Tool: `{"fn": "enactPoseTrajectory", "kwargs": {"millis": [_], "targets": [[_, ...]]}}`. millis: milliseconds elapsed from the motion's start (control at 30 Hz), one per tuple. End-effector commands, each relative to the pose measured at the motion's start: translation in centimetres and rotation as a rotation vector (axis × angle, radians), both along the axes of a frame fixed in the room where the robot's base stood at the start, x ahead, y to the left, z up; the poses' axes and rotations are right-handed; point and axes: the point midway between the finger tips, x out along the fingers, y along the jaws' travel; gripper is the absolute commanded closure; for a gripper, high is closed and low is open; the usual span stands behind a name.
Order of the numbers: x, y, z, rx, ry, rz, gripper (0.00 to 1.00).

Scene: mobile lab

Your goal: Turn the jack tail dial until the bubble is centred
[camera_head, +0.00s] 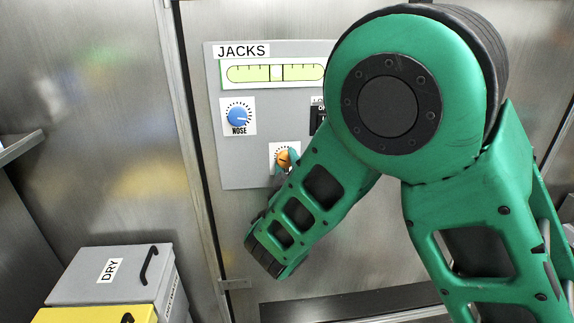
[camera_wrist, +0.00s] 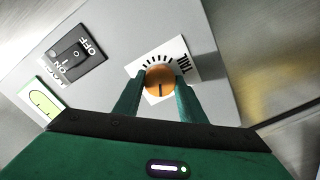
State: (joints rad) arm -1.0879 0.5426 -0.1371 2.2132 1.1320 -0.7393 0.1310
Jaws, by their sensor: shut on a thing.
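The orange tail dial (camera_wrist: 160,80) sits on a white plate with tick marks and the word TAIL, partly covered. My gripper (camera_wrist: 158,88) has a finger on each side of the dial and is shut on it. In the head view the dial (camera_head: 284,157) shows low on the grey JACKS panel (camera_head: 232,178), beside my green arm. The level vial (camera_head: 250,73) is at the panel's top, yellow-green with dark marks near its middle. Part of the vial (camera_wrist: 42,100) shows in the wrist view.
A blue NOSE dial (camera_head: 238,117) is on the panel's left. A black ON/OFF switch (camera_wrist: 72,53) is near the tail dial; my arm mostly hides it in the head view. A grey DRY box (camera_head: 85,282) and a yellow box (camera_head: 95,314) stand at lower left.

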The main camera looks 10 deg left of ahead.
Motion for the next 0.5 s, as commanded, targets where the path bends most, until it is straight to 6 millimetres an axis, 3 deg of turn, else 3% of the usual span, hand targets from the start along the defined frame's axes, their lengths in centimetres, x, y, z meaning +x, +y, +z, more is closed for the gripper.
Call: {"fn": "enactPoseTrajectory", "kwargs": {"millis": [500], "targets": [[-0.07,0.05,-0.14,-0.188,-0.043,0.002,0.86]]}}
